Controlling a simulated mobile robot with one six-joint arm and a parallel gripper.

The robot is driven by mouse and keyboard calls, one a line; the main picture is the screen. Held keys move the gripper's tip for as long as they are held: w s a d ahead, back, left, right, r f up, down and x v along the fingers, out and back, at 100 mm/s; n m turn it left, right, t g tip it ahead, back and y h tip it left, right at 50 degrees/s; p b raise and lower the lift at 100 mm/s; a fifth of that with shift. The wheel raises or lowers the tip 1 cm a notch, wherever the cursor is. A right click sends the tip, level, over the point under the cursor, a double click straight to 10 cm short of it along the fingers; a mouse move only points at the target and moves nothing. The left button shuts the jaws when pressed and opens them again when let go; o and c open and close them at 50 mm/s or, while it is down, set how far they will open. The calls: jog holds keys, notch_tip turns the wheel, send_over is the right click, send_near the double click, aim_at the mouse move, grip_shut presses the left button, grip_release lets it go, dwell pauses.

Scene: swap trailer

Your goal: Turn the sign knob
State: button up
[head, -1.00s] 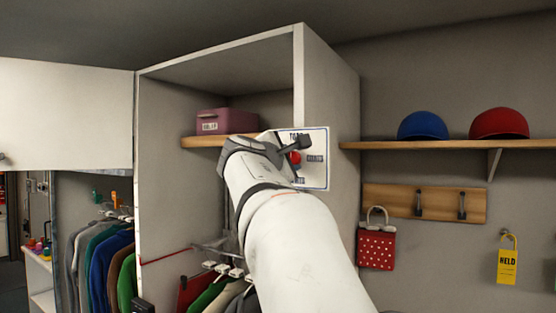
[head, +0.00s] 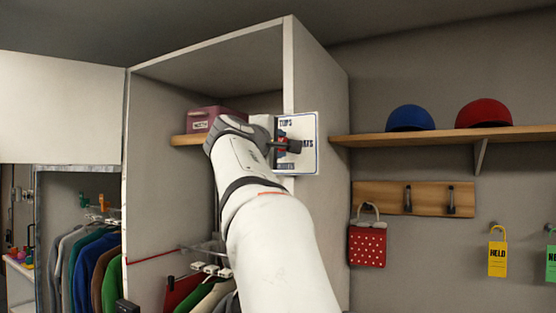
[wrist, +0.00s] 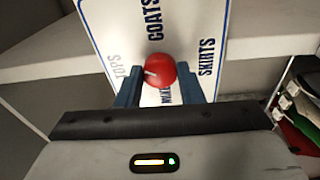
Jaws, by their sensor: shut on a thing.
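The sign is a white board (head: 309,150) with a blue border, fixed at the front edge of the wardrobe's side panel. In the wrist view the sign (wrist: 188,22) reads "COATS", "SKIRTS" and "TOPS", with a fourth label partly hidden. The red round knob (wrist: 159,70) sits at its middle, with a light pointer mark on its left side. My gripper (wrist: 158,88) has its two blue-grey fingers closed on either side of the knob. In the head view my gripper (head: 284,146) covers most of the knob.
An open wardrobe (head: 318,85) holds a pink box (head: 203,118) on a shelf and hanging clothes below. To the right, a wall shelf (head: 430,136) carries a blue cap and a red cap. A red dotted bag (head: 367,246) and yellow tag (head: 497,259) hang below.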

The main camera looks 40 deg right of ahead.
jog(key=shift+w+a+m+g+h+b, duration=0.15)
jog(key=shift+m+g+b, duration=0.65)
jog(key=shift+m, duration=4.55)
jog(key=shift+w+d+m+g+h+b, duration=0.15)
jog(key=shift+m+g+b, duration=0.6)
jog(key=shift+m, duration=4.55)
jog(key=shift+w+a+m+g+h+b, duration=0.2)
jog(key=shift+m+b, duration=0.95)
jog(key=shift+m, duration=4.2)
jog(key=shift+s, duration=0.1)
jog(key=o, duration=1)
